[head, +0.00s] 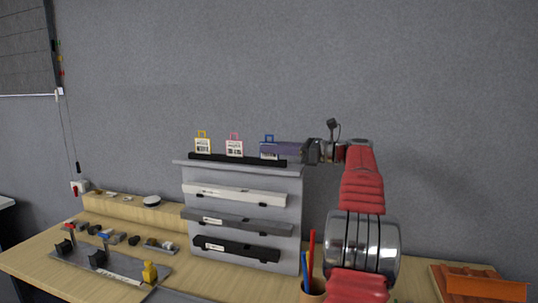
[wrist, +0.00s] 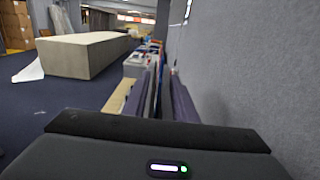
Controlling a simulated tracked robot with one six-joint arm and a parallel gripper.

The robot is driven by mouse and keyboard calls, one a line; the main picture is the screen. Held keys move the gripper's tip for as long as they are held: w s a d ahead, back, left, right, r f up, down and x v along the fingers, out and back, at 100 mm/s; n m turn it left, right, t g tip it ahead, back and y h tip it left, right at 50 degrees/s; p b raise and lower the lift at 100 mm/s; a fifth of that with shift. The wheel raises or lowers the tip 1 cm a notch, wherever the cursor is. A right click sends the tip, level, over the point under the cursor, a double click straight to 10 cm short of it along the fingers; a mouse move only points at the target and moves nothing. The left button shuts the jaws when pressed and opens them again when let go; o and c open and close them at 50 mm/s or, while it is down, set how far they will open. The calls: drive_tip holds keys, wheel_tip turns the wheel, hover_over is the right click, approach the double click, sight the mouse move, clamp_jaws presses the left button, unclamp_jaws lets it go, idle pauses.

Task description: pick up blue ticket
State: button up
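The blue ticket (head: 269,138) stands in the black holder strip on top of the grey display stand. Its blue loop shows above my gripper's finger and a bit of its printed white part shows below; the middle is hidden. My gripper (head: 264,149) reaches in from the right, level with the ticket, its purple near finger in front of it. In the wrist view my gripper (wrist: 159,72) has its two purple fingers a little apart, with a narrow gap between them. Whether either finger touches the ticket I cannot tell.
A yellow ticket (head: 203,146) and a pink ticket (head: 235,148) stand left of the blue one on the same strip (head: 220,158). White, grey and black bars sit on the stand (head: 292,190) below. A pen cup (head: 312,292) is at the front, an orange tray (head: 480,284) right.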

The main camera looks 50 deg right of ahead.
drive_tip(key=shift+x, duration=2.65)
drive_tip(key=shift+a+f, duration=0.1)
drive_tip(key=shift+s, duration=0.1)
clamp_jaws()
